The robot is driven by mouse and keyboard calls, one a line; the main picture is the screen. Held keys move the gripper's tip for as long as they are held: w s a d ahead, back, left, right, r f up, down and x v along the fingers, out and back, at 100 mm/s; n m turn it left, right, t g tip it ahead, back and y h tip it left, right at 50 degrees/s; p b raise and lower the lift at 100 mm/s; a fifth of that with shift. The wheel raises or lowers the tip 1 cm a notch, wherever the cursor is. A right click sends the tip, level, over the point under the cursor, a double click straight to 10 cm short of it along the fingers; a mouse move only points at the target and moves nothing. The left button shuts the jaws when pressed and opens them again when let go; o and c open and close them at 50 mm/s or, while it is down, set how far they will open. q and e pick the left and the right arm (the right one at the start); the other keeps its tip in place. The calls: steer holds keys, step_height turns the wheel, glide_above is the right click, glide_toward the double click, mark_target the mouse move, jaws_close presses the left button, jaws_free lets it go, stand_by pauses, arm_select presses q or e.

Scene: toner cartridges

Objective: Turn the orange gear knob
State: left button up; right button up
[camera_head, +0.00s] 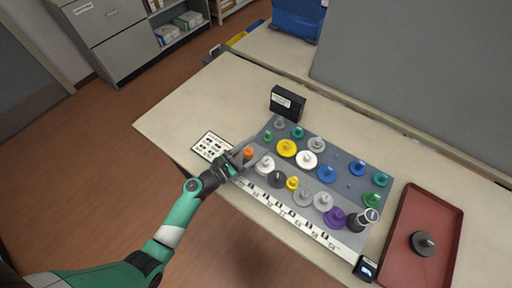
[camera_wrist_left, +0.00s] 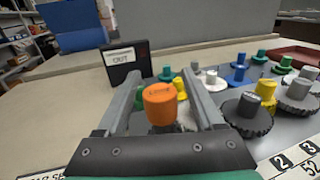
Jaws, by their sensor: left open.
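The orange gear knob (camera_head: 249,152) stands at the left end of the grey gear board (camera_head: 348,183). In the left wrist view the orange knob (camera_wrist_left: 160,103) is upright between the two fingers of my left gripper (camera_wrist_left: 161,92). The fingers are spread, with a gap visible on each side of the knob. In the head view my left gripper (camera_head: 243,155) is at the knob, coming from the left. The base of the orange gear is mostly hidden behind the gripper. My right gripper is not in either view.
Several coloured gears crowd the board right of the orange one, including a white gear (camera_head: 265,164) close by. A black box (camera_head: 287,103) stands behind the board. A printed card (camera_head: 211,146) lies left. A red tray (camera_head: 428,215) holds a dark gear.

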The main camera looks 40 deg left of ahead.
arm_select(q)
steer(key=shift+w, duration=0.2)
jaws_close()
steer(key=shift+y, duration=0.3)
steer(key=n+y, duration=0.2)
steer(key=y, duration=0.1)
steer(key=n+y+b, duration=0.1)
steer(key=y, duration=0.1)
steer(key=shift+a+n, duration=0.25)
steer(key=shift+n, duration=0.05)
steer(key=shift+s+a+n+g+y+b, duration=0.1)
steer(key=shift+a+n+g+y+b, duration=0.1)
steer(key=shift+n+g+y, duration=0.6)
steer(key=shift+s+a+n+g+y+b, duration=0.15)
steer(key=shift+n+y, duration=0.4)
steer(key=shift+y, duration=0.6)
steer(key=shift+a+n+g+y+b, duration=0.25)
steer(key=shift+n+g+y, duration=0.35)
steer(key=shift+y, duration=0.35)
